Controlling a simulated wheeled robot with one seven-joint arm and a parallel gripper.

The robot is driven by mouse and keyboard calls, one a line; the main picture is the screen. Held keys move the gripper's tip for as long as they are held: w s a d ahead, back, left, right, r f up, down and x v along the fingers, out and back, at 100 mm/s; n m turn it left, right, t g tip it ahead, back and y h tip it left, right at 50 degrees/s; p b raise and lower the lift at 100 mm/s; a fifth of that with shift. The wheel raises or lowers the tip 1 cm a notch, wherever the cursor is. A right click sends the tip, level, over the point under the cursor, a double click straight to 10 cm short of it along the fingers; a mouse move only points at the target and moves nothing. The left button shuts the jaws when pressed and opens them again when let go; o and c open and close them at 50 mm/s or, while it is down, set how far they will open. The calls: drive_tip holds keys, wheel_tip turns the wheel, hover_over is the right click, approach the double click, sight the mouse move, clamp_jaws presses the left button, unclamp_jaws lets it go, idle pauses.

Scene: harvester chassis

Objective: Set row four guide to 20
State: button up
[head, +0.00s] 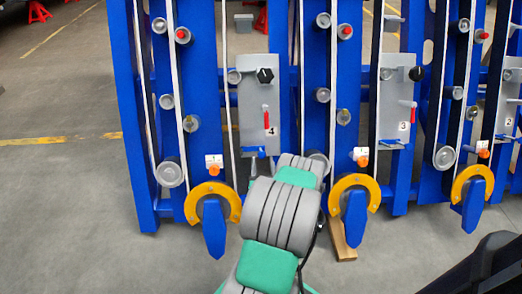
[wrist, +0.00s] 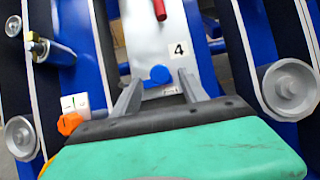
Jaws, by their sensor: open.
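The grey row four plate (head: 258,105) carries a "4" label, a black knob (head: 265,75), a red lever (head: 266,117) and a blue handle (head: 254,152) at its bottom. In the wrist view the blue handle's round end (wrist: 158,74) shows between the fingers of my gripper (wrist: 161,76), and I cannot tell whether they touch it. A pale strip (wrist: 161,92) lies just below the handle; its marks are not readable. The "4" label (wrist: 178,49) is above right, the red lever (wrist: 160,9) above. My gripper is open.
Similar plates for row three (head: 396,110) and row two (head: 508,105) stand to the right. Yellow rings with blue pointers (head: 213,212) jut out low along the front. In the wrist view an orange knob (wrist: 69,123) is close left and a grey roller (wrist: 289,88) right.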

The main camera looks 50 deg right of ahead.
drive_tip(key=x, duration=0.7)
drive_tip(key=shift+w+d+p, duration=0.15)
drive_tip(key=shift+p, duration=0.2)
clamp_jaws()
idle(1.1)
